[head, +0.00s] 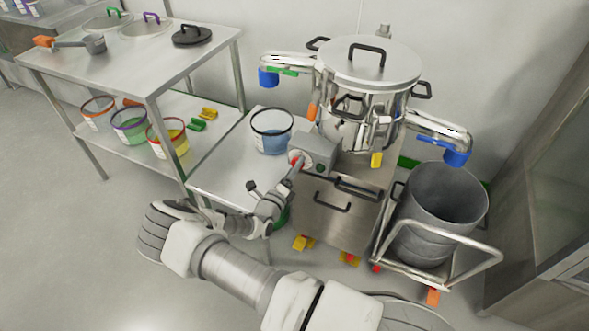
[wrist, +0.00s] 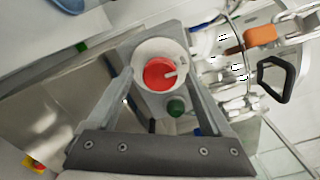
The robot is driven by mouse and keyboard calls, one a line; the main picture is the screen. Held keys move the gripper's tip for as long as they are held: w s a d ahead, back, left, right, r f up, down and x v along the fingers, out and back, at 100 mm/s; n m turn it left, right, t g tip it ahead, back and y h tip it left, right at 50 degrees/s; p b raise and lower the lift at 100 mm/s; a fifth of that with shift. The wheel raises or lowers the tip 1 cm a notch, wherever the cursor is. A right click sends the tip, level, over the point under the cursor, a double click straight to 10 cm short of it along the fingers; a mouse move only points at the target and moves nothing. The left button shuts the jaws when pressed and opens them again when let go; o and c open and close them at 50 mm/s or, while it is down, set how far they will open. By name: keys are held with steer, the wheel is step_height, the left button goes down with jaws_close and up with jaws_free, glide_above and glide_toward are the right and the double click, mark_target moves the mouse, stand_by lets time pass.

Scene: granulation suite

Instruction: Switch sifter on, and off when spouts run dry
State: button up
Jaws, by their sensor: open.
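The sifter (head: 365,75) is a lidded steel drum on a steel cabinet. My gripper (head: 297,163) is open at the box front. In the wrist view its fingers stand on either side of the switch; contact cannot be told. The left spout (head: 269,77) has a blue end above a bucket with blue contents (head: 272,130). The right spout (head: 457,156) has a blue end above a grey bin (head: 440,205). No falling stream can be made out.
A steel shelf table (head: 130,75) at left holds lids and a scoop (head: 80,45) on top and several coloured buckets below. The grey bin stands in a railed trolley (head: 490,258). A cabinet (head: 545,200) closes off the right side. Floor is open at lower left.

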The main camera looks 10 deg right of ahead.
steer(key=p+v, duration=0.2)
steer(key=v, duration=1.5)
steer(key=shift+s, duration=0.15)
steer(key=shift+a, duration=0.1)
steer(key=s+d+r+m+g+p, duration=0.25)
steer(key=r+m+g, duration=0.25)
steer(key=r+m, duration=0.3)
steer(key=s+d+r+m+g+y+p, duration=0.15)
steer(key=d+r+m+g, duration=0.25)
steer(key=r+m, duration=0.45)
steer(key=s+d+r+m+g+h+p, duration=0.1)
steer(key=s+d+r+m+g, duration=0.15)
steer(key=r+m+g, duration=0.4)
steer(key=s+r+m+t+y+p, duration=0.1)
steer(key=s+r+m+t+y, duration=0.1)
steer(key=r+m, duration=0.4)
steer(key=s+d+r+m+t+y+p, duration=0.1)
steer(key=s+r+m+y, duration=0.3)
steer(key=r, duration=0.8)
steer(key=s+d+r+m+t+y+p, duration=0.1)
steer(key=s+r+m+t+y+p, duration=0.2)
steer(key=s+r+m, duration=0.5)
steer(key=shift+r+m+y, duration=0.3)
steer(key=shift+r+y, duration=0.15)
steer(key=shift+y, duration=0.1)
